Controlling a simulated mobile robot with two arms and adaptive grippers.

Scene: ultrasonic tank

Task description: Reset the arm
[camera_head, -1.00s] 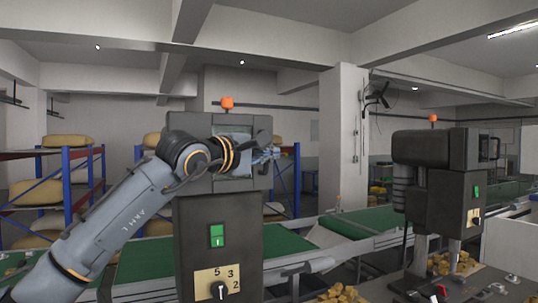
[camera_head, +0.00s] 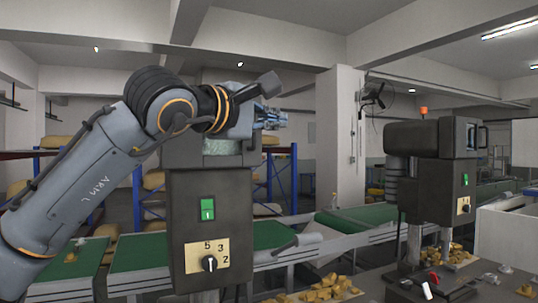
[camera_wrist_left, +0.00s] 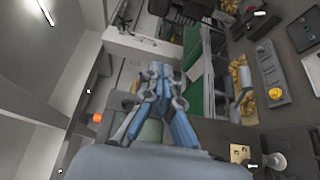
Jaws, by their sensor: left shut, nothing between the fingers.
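My left arm comes in from the left in the head view, raised and bent. My left gripper (camera_head: 269,118) is at its end, pointing right, in front of the top of the near dark machine (camera_head: 211,232). In the left wrist view the blue and grey fingers of my left gripper (camera_wrist_left: 157,75) are together with nothing between them. The near machine has a green switch and a dial with numbers on its front. My right gripper does not show in these views.
A second dark machine (camera_head: 430,165) with an orange light stands to the right. Green conveyors (camera_head: 360,216) run behind the machines. Yellowish pieces (camera_head: 325,289) lie on the lower table. A pillar (camera_head: 340,140) stands behind. The space right of the gripper looks open.

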